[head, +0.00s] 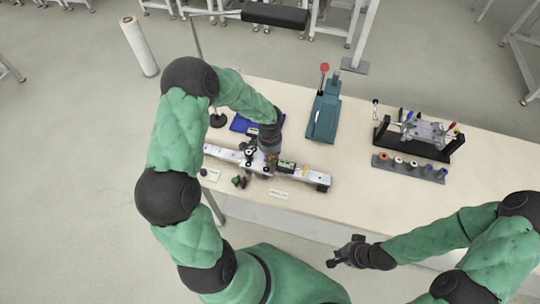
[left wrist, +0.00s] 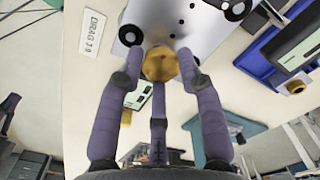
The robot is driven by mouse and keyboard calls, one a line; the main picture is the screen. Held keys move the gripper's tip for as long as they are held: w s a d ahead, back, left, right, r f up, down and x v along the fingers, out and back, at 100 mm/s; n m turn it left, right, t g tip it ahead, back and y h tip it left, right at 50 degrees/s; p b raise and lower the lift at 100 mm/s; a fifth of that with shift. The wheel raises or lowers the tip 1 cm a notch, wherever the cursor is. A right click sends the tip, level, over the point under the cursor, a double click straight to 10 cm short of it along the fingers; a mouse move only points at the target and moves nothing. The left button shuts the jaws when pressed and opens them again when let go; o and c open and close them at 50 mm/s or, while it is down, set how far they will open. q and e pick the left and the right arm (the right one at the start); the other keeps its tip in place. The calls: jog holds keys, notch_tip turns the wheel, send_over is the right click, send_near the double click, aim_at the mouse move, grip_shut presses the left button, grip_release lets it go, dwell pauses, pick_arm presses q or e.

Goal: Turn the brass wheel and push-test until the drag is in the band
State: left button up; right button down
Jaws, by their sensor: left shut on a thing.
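The brass wheel (left wrist: 160,64) is in the left wrist view, on the edge of a pale metal carriage plate (left wrist: 190,25). My left gripper (left wrist: 159,70) has its fingers closed around the wheel, one on each side and one below. In the head view my left gripper (head: 268,158) is down at the carriage on the silver rail (head: 313,178), and the arm partly covers it. The wheel is not visible there. A white card (left wrist: 92,32) printed "DRAG" and digits lies beside the carriage. My right gripper (head: 346,253) hangs in front of the table; its finger opening is unclear.
The cream table (head: 365,195) has a blue tray (head: 240,123) behind the rail. A teal press (head: 323,115) with a red knob stands further back. A black stand (head: 418,135) and a grey rack of several rollers (head: 408,168) are at right. The table's right front is clear.

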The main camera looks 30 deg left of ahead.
pick_arm(q)
jog(key=o, duration=1.1)
jog(key=shift+s+d+f, duration=0.1)
jog(key=shift+s+f, duration=0.15)
jog(key=shift+s, duration=0.25)
jog(key=shift+o, duration=0.2)
jog(key=shift+w+r, duration=0.1)
jog(key=shift+w, duration=0.05)
jog(key=shift+w+r, duration=0.15)
jog(key=shift+r, duration=0.3)
notch_tip(320, 180, up, 11)
